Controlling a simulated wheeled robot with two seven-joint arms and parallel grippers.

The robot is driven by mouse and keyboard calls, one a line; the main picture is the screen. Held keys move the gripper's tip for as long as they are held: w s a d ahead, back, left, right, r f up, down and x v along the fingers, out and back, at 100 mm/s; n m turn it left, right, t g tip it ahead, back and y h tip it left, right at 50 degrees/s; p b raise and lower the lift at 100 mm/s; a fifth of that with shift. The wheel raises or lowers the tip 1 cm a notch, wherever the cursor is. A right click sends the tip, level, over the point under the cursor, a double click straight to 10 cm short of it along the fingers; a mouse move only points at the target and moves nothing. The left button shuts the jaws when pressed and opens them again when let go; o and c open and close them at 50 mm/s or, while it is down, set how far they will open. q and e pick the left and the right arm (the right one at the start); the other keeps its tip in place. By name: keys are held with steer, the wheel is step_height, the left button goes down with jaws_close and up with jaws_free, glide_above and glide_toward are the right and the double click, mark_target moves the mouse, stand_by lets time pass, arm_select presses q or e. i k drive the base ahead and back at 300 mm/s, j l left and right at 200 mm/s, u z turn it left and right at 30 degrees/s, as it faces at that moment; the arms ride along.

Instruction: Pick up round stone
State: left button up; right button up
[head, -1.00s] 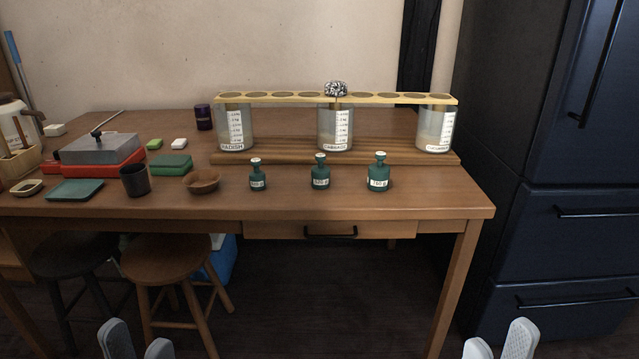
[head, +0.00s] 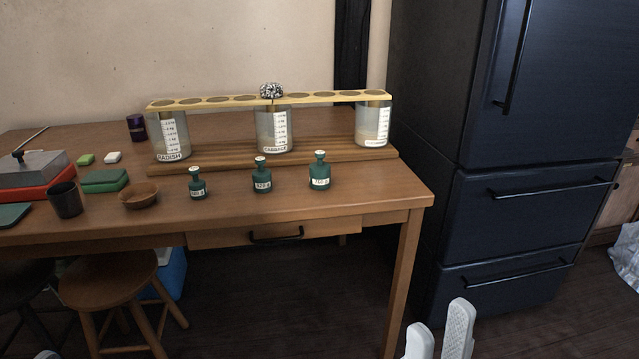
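The round stone (head: 271,90) is a black-and-white speckled lump. It rests on top of a pale wooden strip (head: 330,97) with a row of round holes, near its middle, above the jar labelled CABBAGE (head: 270,130). My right gripper (head: 440,317) is at the bottom edge, right of centre. Its two pale fingers are apart with nothing between them, well in front of the table and far from the stone. Of my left gripper, at most a small pale tip (head: 47,354) shows at the bottom left edge.
The strip spans three jars on a wooden table (head: 360,205). Several green bottles (head: 262,178) stand in front. A brown bowl (head: 138,198) and dark cup (head: 65,200) are at left. A dark fridge (head: 500,130) stands close on the right. Stools (head: 108,278) sit below left.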

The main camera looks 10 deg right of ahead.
mark_target(270, 91)
steer(key=i+z, duration=0.35)
steer(key=i+j+z, duration=0.2)
steer(key=z, duration=0.15)
steer(key=i+j+z, duration=0.2)
steer(key=z, duration=0.15)
steer(key=i, duration=0.1)
